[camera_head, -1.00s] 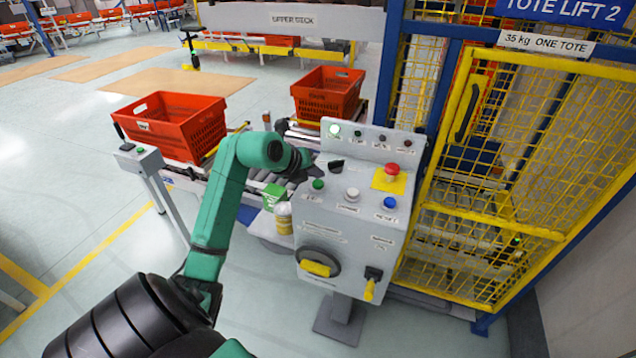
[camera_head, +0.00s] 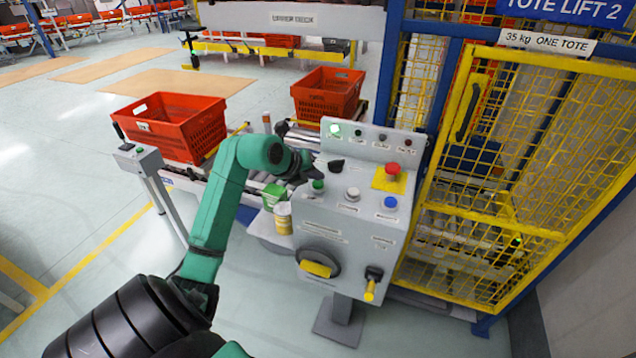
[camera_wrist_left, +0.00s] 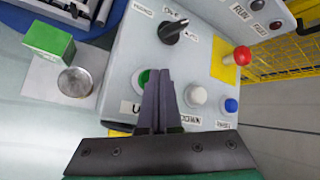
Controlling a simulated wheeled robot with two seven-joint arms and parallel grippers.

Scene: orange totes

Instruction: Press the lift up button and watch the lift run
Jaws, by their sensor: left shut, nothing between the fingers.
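The grey control box (camera_head: 350,235) stands on a post, with a green button (camera_head: 318,186), a white button (camera_head: 352,194) and a blue button (camera_head: 390,202) in a row. The wrist view shows the green button (camera_wrist_left: 141,82) beside a label starting with "U", the rest hidden by my fingers. My left gripper (camera_head: 317,175) is shut and empty, its tips (camera_wrist_left: 158,76) right at the green button and partly covering it. I cannot tell whether they touch it. The tote lift's yellow mesh cage (camera_head: 470,205) stands at the right. My right gripper is out of view.
A red stop button (camera_head: 393,169) on a yellow plate and a black selector switch (camera_head: 336,165) sit close by. A green box (camera_head: 273,195) and a small can (camera_head: 283,218) stand left of the box. Orange totes (camera_head: 172,125) lie on the conveyor behind.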

